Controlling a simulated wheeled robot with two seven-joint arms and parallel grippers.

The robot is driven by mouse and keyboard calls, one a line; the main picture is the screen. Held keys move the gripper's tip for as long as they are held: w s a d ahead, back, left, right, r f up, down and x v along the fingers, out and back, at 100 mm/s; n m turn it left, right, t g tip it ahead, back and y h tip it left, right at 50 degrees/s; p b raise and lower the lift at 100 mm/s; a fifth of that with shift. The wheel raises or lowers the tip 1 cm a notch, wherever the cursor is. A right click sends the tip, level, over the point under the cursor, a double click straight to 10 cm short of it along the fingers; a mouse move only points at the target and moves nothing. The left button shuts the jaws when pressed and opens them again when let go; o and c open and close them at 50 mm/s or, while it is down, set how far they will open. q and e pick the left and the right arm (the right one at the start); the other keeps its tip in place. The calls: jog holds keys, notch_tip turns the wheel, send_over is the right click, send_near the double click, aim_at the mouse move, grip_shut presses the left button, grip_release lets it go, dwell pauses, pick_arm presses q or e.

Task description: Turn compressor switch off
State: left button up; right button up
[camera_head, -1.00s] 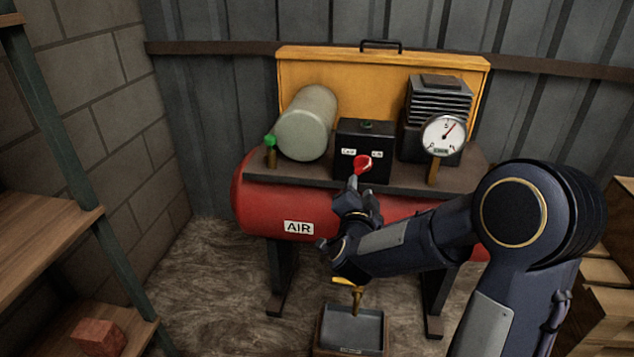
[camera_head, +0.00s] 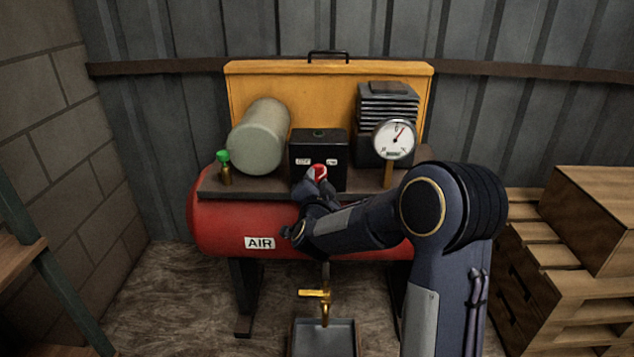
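The compressor has a red tank (camera_head: 225,220) labelled AIR, with a black switch box (camera_head: 330,146) on the shelf above it. The box has two small white labels, too small to read surely, and a green spot on top. A red switch lever (camera_head: 320,172) shows low on the box front. My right gripper (camera_head: 317,178) is right at the red lever, partly covering it. Its fingers are small and dark here, so whether they are closed on the lever cannot be told. My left gripper is not in view.
A round gauge (camera_head: 394,138) stands right of the box, and a green-topped brass valve (camera_head: 225,170) is at the left. A yellow drain tap (camera_head: 320,304) hangs over a tray (camera_head: 350,340). Wooden crates (camera_head: 560,270) stand at the right, shelving at the left.

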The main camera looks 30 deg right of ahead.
grip_shut()
jog(key=shift+n, duration=0.4)
jog(key=n+p, duration=0.3)
jog(key=n, duration=0.2)
jog(key=shift+n, duration=0.4)
jog(key=n+p, duration=0.4)
jog(key=n, duration=0.2)
jog(key=shift+s, duration=0.1)
jog(key=n+p, duration=0.2)
jog(key=n, duration=0.3)
jog(key=shift+d, duration=0.15)
jog(key=shift+n, duration=0.3)
jog(key=shift+o, duration=0.8)
grip_release()
